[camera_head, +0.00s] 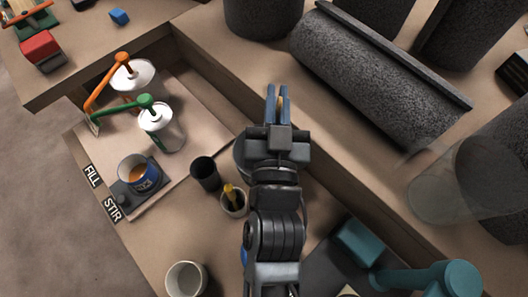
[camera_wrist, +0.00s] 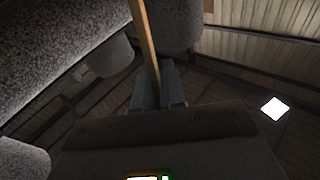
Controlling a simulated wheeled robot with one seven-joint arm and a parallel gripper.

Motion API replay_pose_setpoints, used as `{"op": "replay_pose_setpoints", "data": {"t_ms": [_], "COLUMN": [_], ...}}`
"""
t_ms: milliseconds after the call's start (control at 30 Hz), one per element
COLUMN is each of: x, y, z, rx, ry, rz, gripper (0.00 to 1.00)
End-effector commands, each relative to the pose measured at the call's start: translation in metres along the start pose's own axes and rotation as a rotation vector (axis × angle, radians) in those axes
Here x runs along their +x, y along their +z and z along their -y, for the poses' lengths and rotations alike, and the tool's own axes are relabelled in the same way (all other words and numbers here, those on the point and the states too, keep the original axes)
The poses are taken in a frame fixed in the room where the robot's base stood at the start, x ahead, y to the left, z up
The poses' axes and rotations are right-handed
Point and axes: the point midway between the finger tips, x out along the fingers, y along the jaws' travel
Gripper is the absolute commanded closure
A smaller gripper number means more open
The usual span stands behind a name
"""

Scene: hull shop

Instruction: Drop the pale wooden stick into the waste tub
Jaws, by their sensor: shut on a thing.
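The pale wooden stick (camera_wrist: 145,40) is pinched between the fingers of my gripper (camera_wrist: 158,80) in the wrist view and sticks out past the fingertips. In the head view my gripper (camera_head: 278,92) is near the middle, over the bench beside the recessed wooden bay, with its blue-grey fingers close together; only a sliver of the stick can be made out between them. No container is clearly marked as the waste tub. An open pale tub (camera_head: 185,279) stands at the lower left, well apart from the gripper, and its inside looks empty.
Pump cans with an orange pump (camera_head: 122,59) and a green pump (camera_head: 147,101) stand left. A blue cup (camera_head: 138,172) of orange liquid sits on a dark plate. A black cup (camera_head: 205,173) and a stick holder (camera_head: 233,204) are nearer. Large grey rolls (camera_head: 375,80) fill the right.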

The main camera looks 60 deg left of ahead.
Motion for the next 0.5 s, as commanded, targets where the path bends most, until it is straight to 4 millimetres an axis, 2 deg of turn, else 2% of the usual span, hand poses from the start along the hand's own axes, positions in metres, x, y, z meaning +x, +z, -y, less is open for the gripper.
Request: {"op": "replay_pose_setpoints", "data": {"t_ms": [33,300,500], "x": [-0.002,-0.007,-0.009], "y": [0.01,0.04,0.048], "z": [-0.001,-0.004,-0.004], "rx": [0.0,0.0,0.001], "ry": [0.0,0.0,-0.001], "rz": [0.001,0.0,-0.001], "gripper": [1.0,1.0,1.0]}}
